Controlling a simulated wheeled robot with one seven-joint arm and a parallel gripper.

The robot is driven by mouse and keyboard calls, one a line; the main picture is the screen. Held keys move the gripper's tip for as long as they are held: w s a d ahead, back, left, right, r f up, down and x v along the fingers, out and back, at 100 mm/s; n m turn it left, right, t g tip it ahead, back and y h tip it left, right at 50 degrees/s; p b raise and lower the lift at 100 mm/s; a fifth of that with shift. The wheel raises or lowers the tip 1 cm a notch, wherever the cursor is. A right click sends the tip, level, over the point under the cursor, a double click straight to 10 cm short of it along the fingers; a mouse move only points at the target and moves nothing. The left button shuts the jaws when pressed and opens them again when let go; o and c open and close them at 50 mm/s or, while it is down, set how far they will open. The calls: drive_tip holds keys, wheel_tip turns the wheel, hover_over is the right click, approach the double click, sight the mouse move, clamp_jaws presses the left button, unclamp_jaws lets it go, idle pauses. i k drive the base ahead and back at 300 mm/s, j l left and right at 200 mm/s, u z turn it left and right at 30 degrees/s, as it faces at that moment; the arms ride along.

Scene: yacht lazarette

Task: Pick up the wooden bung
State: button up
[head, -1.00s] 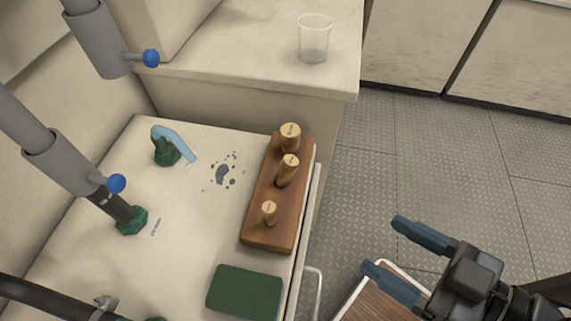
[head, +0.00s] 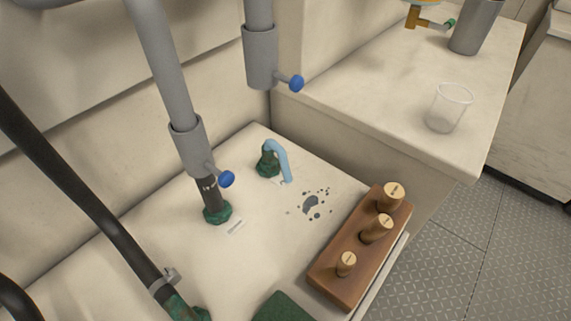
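Three wooden bungs of different sizes stand upright in a brown wooden block on the pale counter. The largest bung (head: 392,196) is at the far end, a middle-sized bung (head: 376,229) is in the centre, and the smallest bung (head: 346,264) is at the near end. The wooden block (head: 328,276) lies along the counter's right edge. The frames do not show which bung is meant. My gripper is outside the current head view.
Grey pipes with blue-handled valves (head: 226,179) rise on the left. A clear cup (head: 449,107) stands on the higher ledge. A green pad (head: 285,308) lies at the front.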

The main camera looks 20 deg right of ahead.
sight(383, 224)
drive_tip(key=k+l+u, duration=0.4)
drive_tip(key=k+l, duration=0.3)
